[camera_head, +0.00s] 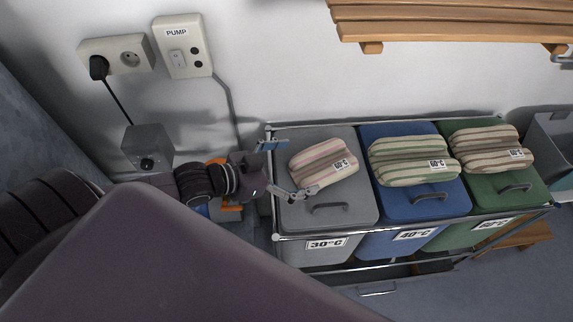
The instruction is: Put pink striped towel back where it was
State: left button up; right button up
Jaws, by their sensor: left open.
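The pink striped towel (322,164) lies folded on the grey lid of the grey bin (350,212), which is labelled 30°C. A small white temperature tag is on the towel's right part; it seems to read 60°C. My left gripper (291,168) is open at the left edge of the towel. Its lower finger reaches over the lid by the towel's lower left corner, and its upper finger is near the bin rack's back left corner. Whether the lower finger touches the towel I cannot tell. My right gripper is not in view.
A blue bin (439,206) labelled 40°C bears a green striped towel (408,158). A green bin (510,199) bears a brown striped towel (489,151). A metal rack (355,236) frames the bins. A wooden slatted shelf (450,22) hangs above. Sockets (117,56) and a pump switch (181,50) are on the wall.

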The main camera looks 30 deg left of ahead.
pick_arm(q)
jog(key=shift+v, duration=1.95)
